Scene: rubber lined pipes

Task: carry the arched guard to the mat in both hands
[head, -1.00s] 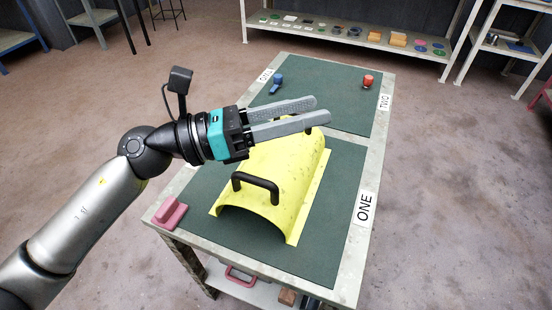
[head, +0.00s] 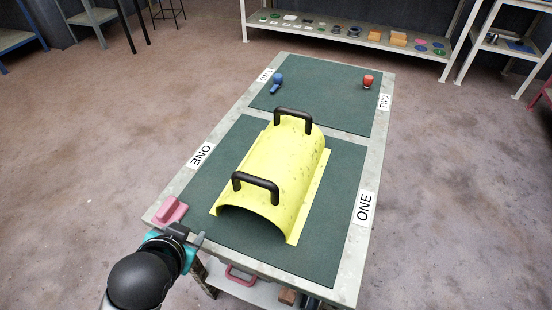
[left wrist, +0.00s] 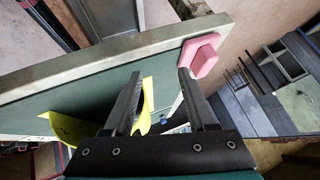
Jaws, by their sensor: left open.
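The yellow arched guard (head: 283,168) lies arch up on the near green mat (head: 335,215), the one beside the ONE labels. It has a black handle at its near end (head: 256,184) and another at its far end (head: 293,116). The far green mat (head: 325,90) is beside the TWO label. My left gripper (head: 199,239) is at the table's near left corner, apart from the guard. In the left wrist view its jaws (left wrist: 159,74) are apart and empty, with part of the yellow guard (left wrist: 75,130) behind them. My right gripper is not in view.
A pink block (head: 171,211) sits on the table's near left corner, close to my left gripper. A blue item (head: 277,84) and a red item (head: 368,81) stand on the far mat. Shelves with small parts line the back. The floor around the table is clear.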

